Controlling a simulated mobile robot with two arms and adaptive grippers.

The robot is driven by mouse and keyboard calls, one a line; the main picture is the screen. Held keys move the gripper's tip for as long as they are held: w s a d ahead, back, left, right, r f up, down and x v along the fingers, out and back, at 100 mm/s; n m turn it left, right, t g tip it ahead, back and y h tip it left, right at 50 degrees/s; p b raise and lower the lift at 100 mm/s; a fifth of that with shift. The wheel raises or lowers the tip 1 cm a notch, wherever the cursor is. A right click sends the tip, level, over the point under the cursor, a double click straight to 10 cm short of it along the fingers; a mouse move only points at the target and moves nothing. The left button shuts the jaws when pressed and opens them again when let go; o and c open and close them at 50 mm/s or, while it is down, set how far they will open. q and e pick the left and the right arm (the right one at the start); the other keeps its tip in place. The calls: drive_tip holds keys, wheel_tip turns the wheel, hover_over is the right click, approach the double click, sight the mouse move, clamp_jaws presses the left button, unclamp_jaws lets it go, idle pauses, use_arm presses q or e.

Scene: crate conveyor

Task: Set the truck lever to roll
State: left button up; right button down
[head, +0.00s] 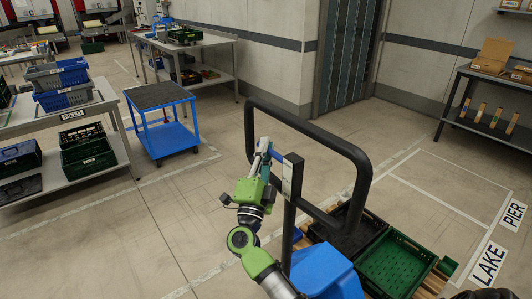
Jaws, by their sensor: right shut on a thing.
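The truck has a black loop handle (308,128), a dark upright post (291,215) and a blue body (326,272) at the bottom centre of the head view. A pale label plate (287,178) is on the post's upper part. My right gripper (267,158) is beside the top of the post, inside the lower left part of the loop. It is shut on what appears to be the truck lever, which is largely hidden by the fingers, so its setting cannot be read. My left gripper is not in view.
A green crate (397,265) and a black crate (347,232) sit low beside the truck. A blue cart (162,119) stands at the left near a table (108,104) with crates. Floor bays marked LAKE (488,263) and PIER (513,214) are at the right. Floor around the truck's left is clear.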

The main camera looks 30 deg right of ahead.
drive_tip(key=c, duration=2.3)
unclamp_jaws()
drive_tip(key=shift+c, duration=0.2)
drive_tip(key=v, duration=1.2)
